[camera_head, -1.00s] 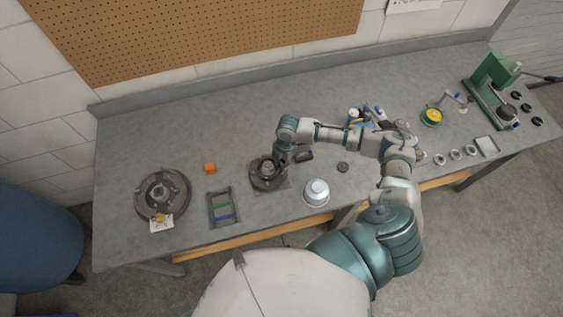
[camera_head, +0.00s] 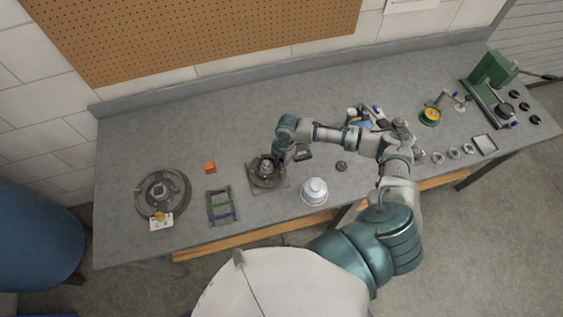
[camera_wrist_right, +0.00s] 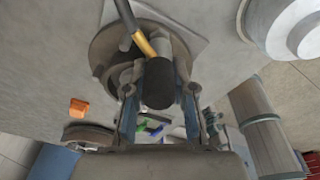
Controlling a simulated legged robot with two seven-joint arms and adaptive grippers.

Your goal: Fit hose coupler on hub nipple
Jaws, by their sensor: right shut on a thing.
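The hub (camera_head: 256,180) is a dark round part on a square plate at mid-bench in the head view. It also shows in the wrist view (camera_wrist_right: 103,47), behind my fingers. My right gripper (camera_wrist_right: 157,92) is over the hub, shut on a dark cylindrical piece that looks like the hose coupler (camera_wrist_right: 159,86). A black and gold hose (camera_wrist_right: 137,30) shows just beyond the coupler. The nipple is not clearly visible, and I cannot tell whether the coupler touches it. In the head view my wrist partly covers the hub. My left gripper is not in view.
A silver-white domed part (camera_head: 314,190) stands right of the hub. A small frame with coloured bars (camera_head: 221,206), an orange block (camera_head: 210,167) and a large round disc (camera_head: 146,196) lie to the left. A green press (camera_head: 489,78) stands at the far right.

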